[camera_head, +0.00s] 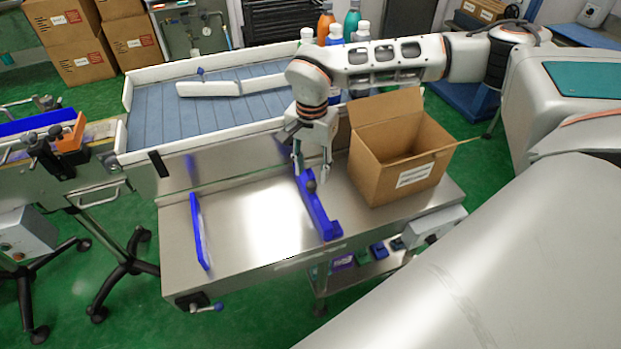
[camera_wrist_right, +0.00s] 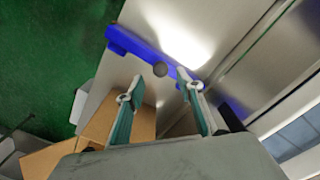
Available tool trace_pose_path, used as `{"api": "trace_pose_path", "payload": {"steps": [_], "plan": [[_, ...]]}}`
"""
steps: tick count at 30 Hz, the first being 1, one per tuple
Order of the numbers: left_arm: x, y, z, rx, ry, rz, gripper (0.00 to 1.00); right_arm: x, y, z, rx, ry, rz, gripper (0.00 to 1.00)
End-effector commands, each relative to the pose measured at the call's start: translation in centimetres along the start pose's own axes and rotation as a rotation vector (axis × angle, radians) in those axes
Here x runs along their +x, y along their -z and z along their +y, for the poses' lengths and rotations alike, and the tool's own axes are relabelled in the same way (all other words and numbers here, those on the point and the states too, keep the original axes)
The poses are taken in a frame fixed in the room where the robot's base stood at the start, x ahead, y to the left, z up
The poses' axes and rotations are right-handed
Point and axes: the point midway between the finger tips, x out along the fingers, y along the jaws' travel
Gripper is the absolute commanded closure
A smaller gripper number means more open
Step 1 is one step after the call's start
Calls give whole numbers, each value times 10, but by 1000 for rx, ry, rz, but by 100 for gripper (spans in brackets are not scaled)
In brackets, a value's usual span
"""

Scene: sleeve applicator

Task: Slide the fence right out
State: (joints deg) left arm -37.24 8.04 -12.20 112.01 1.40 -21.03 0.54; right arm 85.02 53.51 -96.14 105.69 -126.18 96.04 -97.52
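The fence, a long blue bar (camera_head: 320,212), lies on the steel table (camera_head: 255,225) just left of the open carton, with a dark round knob (camera_head: 311,187) on top. In the right wrist view the blue bar (camera_wrist_right: 130,42) runs diagonally beyond the fingertips, and the dark knob (camera_wrist_right: 160,69) shows between and beyond them. My right gripper (camera_head: 312,172) points down over the fence, close to the knob. Its fingers (camera_wrist_right: 160,90) are spread apart with nothing between them. I cannot tell whether a finger touches the bar. My left gripper is not in view.
An open cardboard carton (camera_head: 393,175) stands right of the fence. A second blue rail (camera_head: 199,232) stands at the table's left edge. Bare steel lies between the two. A blue conveyor (camera_head: 165,115) runs behind, with several bottles (camera_head: 352,22) at its far side.

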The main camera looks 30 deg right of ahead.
Motion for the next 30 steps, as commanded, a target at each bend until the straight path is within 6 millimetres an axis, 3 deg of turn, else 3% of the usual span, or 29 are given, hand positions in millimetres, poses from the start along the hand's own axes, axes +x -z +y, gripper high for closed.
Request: {"api": "trace_pose_path", "payload": {"steps": [7,19,23,30], "plan": [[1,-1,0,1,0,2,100,34,-1,0,0,-1,-2,63],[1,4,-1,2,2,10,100,40,0,-1,0,2,-1,63],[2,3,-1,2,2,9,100,40,-1,-1,0,2,-1,97],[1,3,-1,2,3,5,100,39,3,2,1,2,-1,100]]}}
